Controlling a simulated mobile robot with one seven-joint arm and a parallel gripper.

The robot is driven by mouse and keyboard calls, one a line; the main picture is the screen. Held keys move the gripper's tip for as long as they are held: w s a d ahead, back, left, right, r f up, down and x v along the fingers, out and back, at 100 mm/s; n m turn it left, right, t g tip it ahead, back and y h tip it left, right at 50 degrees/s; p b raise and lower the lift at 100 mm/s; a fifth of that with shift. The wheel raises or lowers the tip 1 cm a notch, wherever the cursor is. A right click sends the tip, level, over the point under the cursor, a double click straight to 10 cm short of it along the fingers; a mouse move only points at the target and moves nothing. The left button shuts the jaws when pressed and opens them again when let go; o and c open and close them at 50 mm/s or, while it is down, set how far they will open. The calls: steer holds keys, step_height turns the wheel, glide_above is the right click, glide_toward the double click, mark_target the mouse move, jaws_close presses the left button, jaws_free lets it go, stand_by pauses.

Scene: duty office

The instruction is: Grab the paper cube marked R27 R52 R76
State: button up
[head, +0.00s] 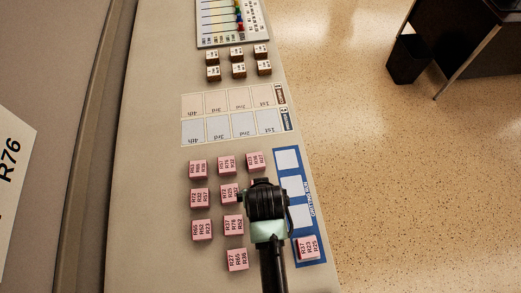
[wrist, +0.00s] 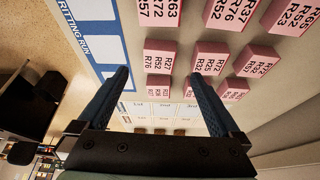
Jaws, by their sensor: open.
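A pink paper cube (wrist: 160,57) shows in the wrist view between my two fingers; its small print seems to read R27, R52 and R76, though I cannot read every line surely. My gripper (wrist: 160,79) is open, with one finger on each side of that cube in the picture. I cannot tell how far above it the fingertips are. In the head view my gripper (head: 265,198) covers most of the spot where this cube stands, beside the blue strip. Nothing is held.
Close neighbours are a pink cube (wrist: 209,58) to the right and another (wrist: 158,12) above in the wrist view. Several more pink cubes (head: 201,229) stand in rows. One pink cube (head: 307,247) lies on the blue strip (head: 281,158). Brown cubes (head: 238,70) stand farther off.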

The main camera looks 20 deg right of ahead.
steer(key=shift+x, duration=3.5)
steer(key=shift+w+d+r, duration=0.1)
steer(key=shift+w, duration=0.05)
steer(key=shift+c, duration=0.2)
steer(key=c, duration=1.4)
